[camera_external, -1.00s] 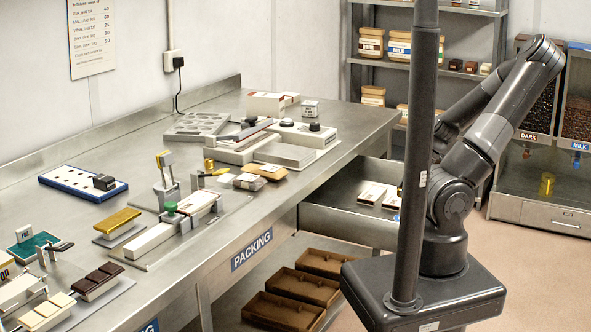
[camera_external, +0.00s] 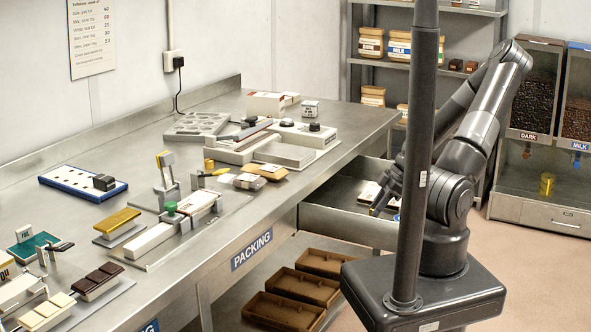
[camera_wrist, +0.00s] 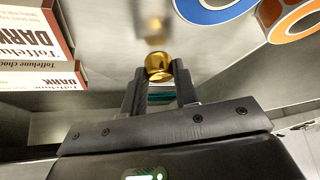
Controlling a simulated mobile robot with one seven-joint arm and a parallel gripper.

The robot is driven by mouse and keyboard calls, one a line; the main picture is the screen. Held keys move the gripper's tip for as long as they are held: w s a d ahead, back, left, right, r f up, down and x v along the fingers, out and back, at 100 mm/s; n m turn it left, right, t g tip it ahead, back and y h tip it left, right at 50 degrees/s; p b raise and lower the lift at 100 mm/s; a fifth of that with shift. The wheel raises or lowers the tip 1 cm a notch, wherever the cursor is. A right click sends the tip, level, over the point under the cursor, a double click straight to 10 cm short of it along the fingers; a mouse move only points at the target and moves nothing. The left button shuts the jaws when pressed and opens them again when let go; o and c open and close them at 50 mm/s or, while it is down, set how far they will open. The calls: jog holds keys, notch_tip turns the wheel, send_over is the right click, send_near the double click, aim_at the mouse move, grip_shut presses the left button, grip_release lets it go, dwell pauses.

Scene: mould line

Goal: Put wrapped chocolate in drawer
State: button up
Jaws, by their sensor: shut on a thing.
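The wrapped chocolate, a round gold-foil piece (camera_wrist: 159,66), is between the two fingers of my gripper (camera_wrist: 160,88) in the wrist view. My gripper is shut on it. In the external view my gripper (camera_external: 378,208) reaches into the open drawer (camera_external: 345,222) under the bench's right end. The chocolate cannot be made out clearly there. In the wrist view the drawer's metal floor (camera_wrist: 115,28) lies beyond the chocolate and shows its blurred gold reflection. Whether the chocolate touches the floor I cannot tell.
Boxes marked DARK (camera_wrist: 30,40) lie left of the chocolate in the drawer. A blue roll (camera_wrist: 212,12) and an orange roll (camera_wrist: 292,18) lie to the right. Bare floor shows between them. My column partly hides the drawer's right side in the external view.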

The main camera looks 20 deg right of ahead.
jog(key=shift+f, duration=0.65)
jog(key=o, duration=0.9)
jog(key=shift+f, duration=0.1)
jog(key=shift+o, duration=0.2)
